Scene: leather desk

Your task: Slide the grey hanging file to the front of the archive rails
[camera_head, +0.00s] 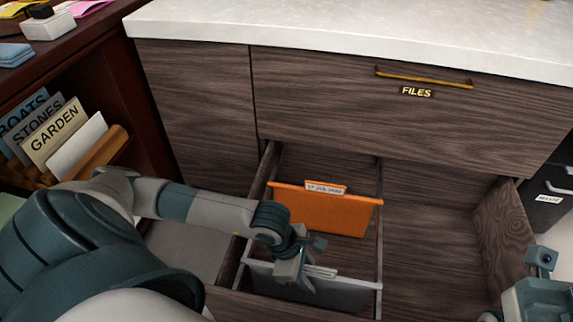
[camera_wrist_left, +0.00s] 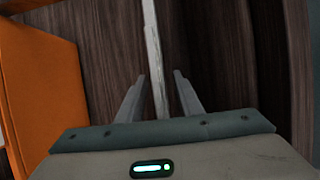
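The grey hanging file (camera_head: 345,291) hangs across the archive rails in the open drawer, near the bottom of the head view. My left gripper (camera_head: 305,272) is at its top edge and hides part of it. In the left wrist view the two fingers (camera_wrist_left: 158,98) stand apart. The file's thin pale edge (camera_wrist_left: 152,45) runs between them, with a gap on each side. The right-hand rail (camera_head: 380,240) shows beside the file. Part of my right arm's end (camera_head: 540,292) shows at the lower right; its fingers cannot be made out.
An orange hanging file (camera_head: 325,212) with a white label hangs behind the grey one. The drawer's right part (camera_head: 430,240) is empty. A closed drawer front marked FILES (camera_head: 330,100) is above. A dark shelf with card folders (camera_head: 65,135) stands at the left.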

